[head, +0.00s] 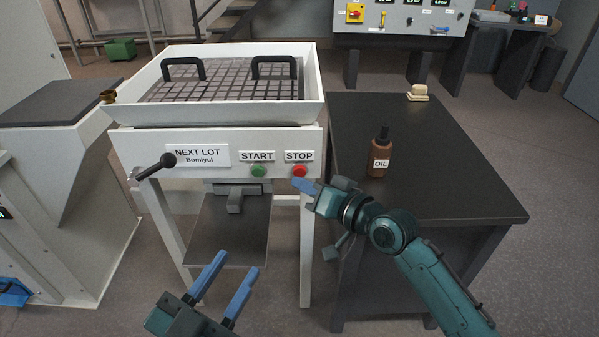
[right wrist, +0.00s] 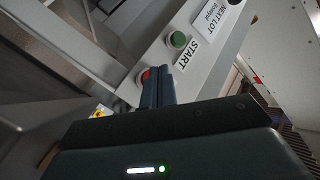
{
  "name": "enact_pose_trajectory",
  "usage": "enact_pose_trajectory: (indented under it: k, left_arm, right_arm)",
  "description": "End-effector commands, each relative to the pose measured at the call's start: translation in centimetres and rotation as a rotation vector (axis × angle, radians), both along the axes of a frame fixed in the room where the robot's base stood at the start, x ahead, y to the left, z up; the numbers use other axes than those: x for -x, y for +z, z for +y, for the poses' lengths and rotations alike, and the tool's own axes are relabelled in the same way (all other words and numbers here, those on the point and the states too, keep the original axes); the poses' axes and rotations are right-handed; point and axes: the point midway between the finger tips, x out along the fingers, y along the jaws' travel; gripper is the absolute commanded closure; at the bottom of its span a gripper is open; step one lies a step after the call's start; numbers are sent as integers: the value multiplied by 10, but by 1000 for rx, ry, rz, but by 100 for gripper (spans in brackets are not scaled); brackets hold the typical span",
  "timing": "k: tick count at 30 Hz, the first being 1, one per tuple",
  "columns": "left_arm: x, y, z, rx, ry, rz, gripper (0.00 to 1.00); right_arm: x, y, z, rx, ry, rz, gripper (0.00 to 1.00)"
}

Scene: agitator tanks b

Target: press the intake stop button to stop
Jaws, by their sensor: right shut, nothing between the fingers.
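The red stop button (head: 299,171) sits under a STOP label (head: 299,156) on the white front panel of the intake. The green start button (head: 259,171) is to its left under a START label. My right gripper (head: 297,183) is shut and empty, its blue fingertips just below and in front of the red button. In the right wrist view the shut fingers (right wrist: 163,72) are beside the red button (right wrist: 146,76), partly covering it; I cannot tell if they touch. My left gripper (head: 232,272) is open and empty, low in front of the intake.
A black lever (head: 157,166) sticks out at the panel's left. A dark table (head: 440,160) on the right holds a brown oil bottle (head: 380,155) and a cream block (head: 418,93). A grid with two black handles lies in the white tray (head: 215,115) on top.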

Motion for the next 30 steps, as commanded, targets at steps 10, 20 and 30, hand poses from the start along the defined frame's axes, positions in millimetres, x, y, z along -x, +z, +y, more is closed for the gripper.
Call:
enact_pose_trajectory:
  k: [10, 20, 30]
  left_arm:
    - [0, 0, 0, 0, 0, 1, 64]
    - [0, 0, 0, 0, -1, 1, 64]
    - [0, -2, 0, 0, -1, 2, 64]
  right_arm:
    - [-8, 0, 0, 0, 0, 0, 100]
    - [-9, 0, 0, 0, 0, 0, 100]
    - [-12, 0, 0, 0, 0, 0, 100]
